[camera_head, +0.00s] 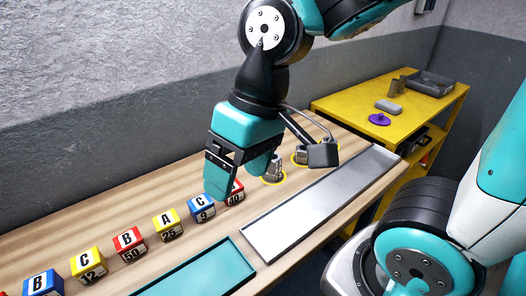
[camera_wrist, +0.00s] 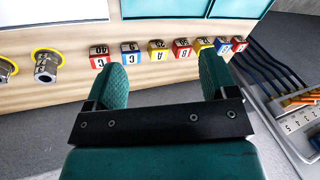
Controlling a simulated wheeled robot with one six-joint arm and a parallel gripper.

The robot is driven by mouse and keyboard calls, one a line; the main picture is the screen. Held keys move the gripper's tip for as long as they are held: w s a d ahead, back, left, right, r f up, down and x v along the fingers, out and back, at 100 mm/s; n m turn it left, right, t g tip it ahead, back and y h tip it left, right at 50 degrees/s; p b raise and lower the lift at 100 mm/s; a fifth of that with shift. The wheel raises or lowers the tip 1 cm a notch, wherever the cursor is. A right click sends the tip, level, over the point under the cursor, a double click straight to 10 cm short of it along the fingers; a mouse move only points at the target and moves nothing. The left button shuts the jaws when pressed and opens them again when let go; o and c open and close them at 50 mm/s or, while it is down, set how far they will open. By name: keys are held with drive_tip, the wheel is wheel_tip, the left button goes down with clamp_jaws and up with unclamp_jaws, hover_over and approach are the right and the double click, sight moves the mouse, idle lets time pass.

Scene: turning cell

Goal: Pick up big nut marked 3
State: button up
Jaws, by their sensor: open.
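Two grey metal pieces that look like nuts stand on yellow rings on the wooden bench. The nearer metal piece (camera_head: 273,172) and the farther metal piece (camera_head: 302,155) are to the right of my gripper in the head view. In the wrist view, one metal piece (camera_wrist: 46,68) shows at the left and the other (camera_wrist: 4,72) is cut by the left edge. I cannot read a 3 on either. My gripper (camera_head: 234,184) is open above the row of cubes, apart from the metal pieces. Its two teal fingers show in the wrist view with nothing between them (camera_wrist: 162,78).
Lettered and numbered cubes (camera_head: 130,243) stand in a row along the bench. A grey tray (camera_head: 315,205) and a teal tray (camera_head: 200,275) lie at the front. A yellow shelf table (camera_head: 340,103) stands beyond. A tool rack (camera_wrist: 285,98) shows at the wrist view's right.

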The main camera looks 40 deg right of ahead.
drive_tip(key=w+d+m+h, duration=0.2)
drive_tip(key=w+d+m, duration=0.5)
drive_tip(key=w+m, duration=0.3)
drive_tip(key=m+h+p, duration=0.2)
drive_tip(key=m, duration=0.8)
hover_over(276, 162)
drive_tip(key=w, duration=0.2)
drive_tip(key=f, duration=0.2)
drive_tip(key=shift+m, duration=0.5)
drive_tip(key=f, duration=0.3)
drive_tip(key=f+p, duration=0.1)
drive_tip(key=f, duration=0.6)
drive_tip(key=shift+w+d+f, duration=0.15)
drive_tip(key=shift+d+f, duration=0.2)
drive_tip(key=shift+d, duration=0.05)
drive_tip(key=shift+f+p, duration=1.15)
drive_tip(key=shift+f, duration=2.1)
drive_tip(key=c, duration=1.1)
drive_tip(key=shift+w+r, duration=0.1)
drive_tip(key=shift+r, duration=0.05)
